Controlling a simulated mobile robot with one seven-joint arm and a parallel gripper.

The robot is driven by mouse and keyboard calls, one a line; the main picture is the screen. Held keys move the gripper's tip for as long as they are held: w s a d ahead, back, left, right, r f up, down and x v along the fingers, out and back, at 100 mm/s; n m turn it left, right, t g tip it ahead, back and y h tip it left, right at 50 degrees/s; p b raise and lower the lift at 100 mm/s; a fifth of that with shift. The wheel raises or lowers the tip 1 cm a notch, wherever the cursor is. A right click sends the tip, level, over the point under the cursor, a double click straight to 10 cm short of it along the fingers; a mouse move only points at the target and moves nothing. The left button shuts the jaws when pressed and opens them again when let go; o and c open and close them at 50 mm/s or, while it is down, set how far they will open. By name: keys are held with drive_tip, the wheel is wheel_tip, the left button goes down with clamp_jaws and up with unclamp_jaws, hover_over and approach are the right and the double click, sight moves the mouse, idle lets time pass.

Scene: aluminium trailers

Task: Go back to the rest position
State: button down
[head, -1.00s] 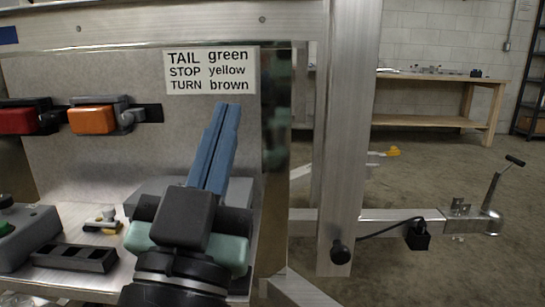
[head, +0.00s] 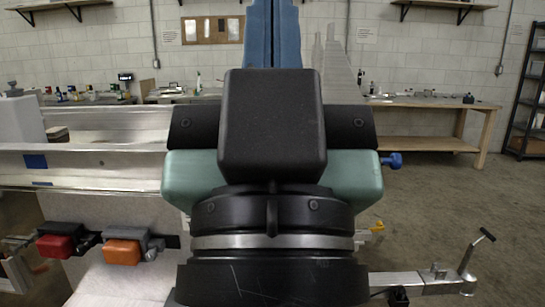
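My gripper (head: 273,30) stands upright in the middle of the head view, close to the camera. Its two blue fingers point up and lie side by side with only a thin dark line between them, so it looks shut. Nothing shows between the fingers. Their tips are cut off by the top edge. The gripper's black and green body hides part of the trailer and the room behind it.
The aluminium trailer (head: 100,173) is at the left, with a red lamp (head: 56,246) and an orange lamp (head: 122,252) on its panel. A trailer hitch (head: 466,275) is low at the right. A wooden workbench (head: 428,145) stands behind. The floor at right is open.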

wheel_tip(320, 180, up, 17)
drive_tip(key=p, duration=1.5)
drive_tip(key=shift+r, duration=0.2)
